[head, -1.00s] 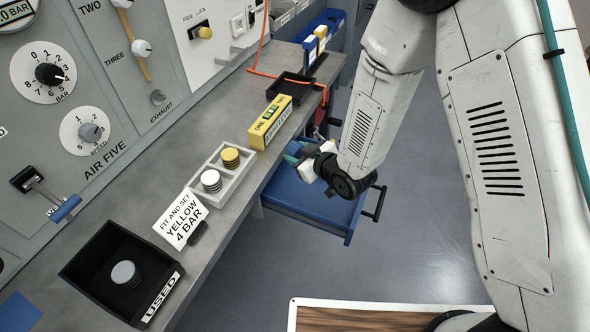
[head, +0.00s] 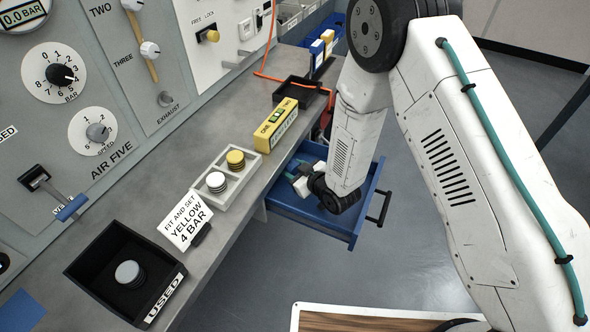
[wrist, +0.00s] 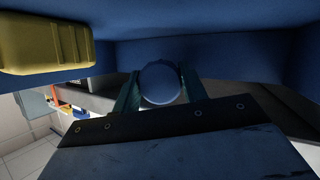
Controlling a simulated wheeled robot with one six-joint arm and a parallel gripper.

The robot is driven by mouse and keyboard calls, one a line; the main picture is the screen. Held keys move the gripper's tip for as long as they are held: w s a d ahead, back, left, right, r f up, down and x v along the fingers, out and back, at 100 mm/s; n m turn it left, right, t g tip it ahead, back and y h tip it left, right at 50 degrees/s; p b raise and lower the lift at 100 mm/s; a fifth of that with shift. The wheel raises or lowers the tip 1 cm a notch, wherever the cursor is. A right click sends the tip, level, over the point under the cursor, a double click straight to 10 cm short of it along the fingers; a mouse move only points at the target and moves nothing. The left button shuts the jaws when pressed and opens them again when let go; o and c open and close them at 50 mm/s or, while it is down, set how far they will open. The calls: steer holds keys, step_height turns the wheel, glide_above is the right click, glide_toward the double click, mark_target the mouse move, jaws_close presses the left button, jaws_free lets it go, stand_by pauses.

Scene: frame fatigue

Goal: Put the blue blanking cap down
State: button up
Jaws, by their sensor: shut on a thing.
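My gripper (head: 296,178) is at the open blue drawer (head: 322,231) under the bench, partly hidden by my arm in the head view. In the wrist view, the green fingers of my gripper (wrist: 156,92) are shut on a round cap (wrist: 160,80), the blue blanking cap, which looks dull blue-grey in shadow. Blue drawer walls (wrist: 215,55) surround it in the wrist view. I cannot tell whether the cap touches the drawer floor.
A yellow ribbed thing (wrist: 42,42) is close beside the gripper. On the bench stand a yellow block (head: 270,132), a light tray (head: 238,184) with yellow and white discs, a sign (head: 184,221) and a black USED bin (head: 88,268). The drawer handle (head: 379,208) sticks out right.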

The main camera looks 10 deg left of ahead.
steer(key=shift+s+f, duration=0.15)
steer(key=shift+f, duration=0.45)
steer(key=o, duration=1.1)
steer(key=shift+d+f, duration=0.1)
steer(key=shift+d, duration=0.05)
steer(key=shift+r, duration=0.25)
steer(key=v, duration=0.3)
steer(key=r+v, duration=0.1)
steer(key=v, duration=0.3)
steer(key=shift+r, duration=0.1)
